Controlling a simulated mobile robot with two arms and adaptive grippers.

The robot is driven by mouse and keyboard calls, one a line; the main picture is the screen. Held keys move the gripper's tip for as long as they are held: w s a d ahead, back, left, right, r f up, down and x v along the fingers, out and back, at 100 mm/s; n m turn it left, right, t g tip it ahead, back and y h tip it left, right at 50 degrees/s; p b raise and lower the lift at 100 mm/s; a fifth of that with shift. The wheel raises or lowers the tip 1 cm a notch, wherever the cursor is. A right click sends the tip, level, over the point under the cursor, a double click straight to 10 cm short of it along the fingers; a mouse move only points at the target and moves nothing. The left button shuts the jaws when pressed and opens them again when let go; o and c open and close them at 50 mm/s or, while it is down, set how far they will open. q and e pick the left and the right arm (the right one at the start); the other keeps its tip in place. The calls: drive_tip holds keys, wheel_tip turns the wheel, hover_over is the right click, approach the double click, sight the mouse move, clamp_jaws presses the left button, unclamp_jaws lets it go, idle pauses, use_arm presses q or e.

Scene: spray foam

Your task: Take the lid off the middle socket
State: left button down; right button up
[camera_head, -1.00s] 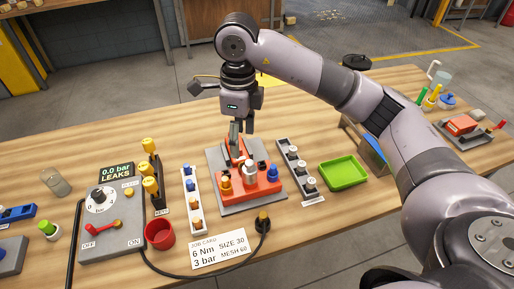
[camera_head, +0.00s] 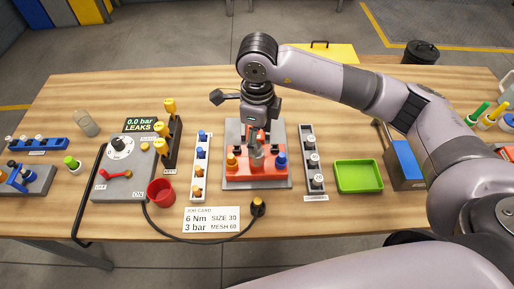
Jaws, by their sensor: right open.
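The red block (camera_head: 243,177) sits on a grey base plate (camera_head: 237,129) near the middle of the table. An orange fitting (camera_head: 232,163) stands on its left side and a blue one (camera_head: 281,161) on its right. My right gripper (camera_head: 257,158) points down over the middle of the block, between these fittings, with its jaws open. The fingers cover the middle socket and its lid. I cannot tell whether they touch the lid. My left gripper is not in view.
A white rack (camera_head: 199,182) with blue and orange pieces stands left of the block. A dark rack (camera_head: 308,140) and an empty green tray (camera_head: 359,176) stand right. A red cup (camera_head: 160,191), control box (camera_head: 123,183) and job card (camera_head: 212,218) are further left and in front.

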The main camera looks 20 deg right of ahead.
drive_tip(key=shift+f, duration=0.6)
drive_tip(key=shift+f+p, duration=0.3)
drive_tip(key=shift+f, duration=0.25)
drive_tip(key=shift+a+f+p, duration=0.1)
drive_tip(key=shift+f+p, duration=0.2)
drive_tip(key=shift+p, duration=0.05)
wheel_tip(320, 180, down, 4)
drive_tip(key=shift+s+r+p, duration=0.1)
drive_tip(key=shift+r+p, duration=0.1)
drive_tip(key=shift+p, duration=0.75)
drive_tip(key=shift+f, duration=0.45)
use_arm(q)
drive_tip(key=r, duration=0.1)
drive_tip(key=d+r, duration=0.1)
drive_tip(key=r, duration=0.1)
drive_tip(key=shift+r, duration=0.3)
use_arm(e)
drive_tip(key=shift+a, duration=0.1)
drive_tip(key=c, duration=1.3)
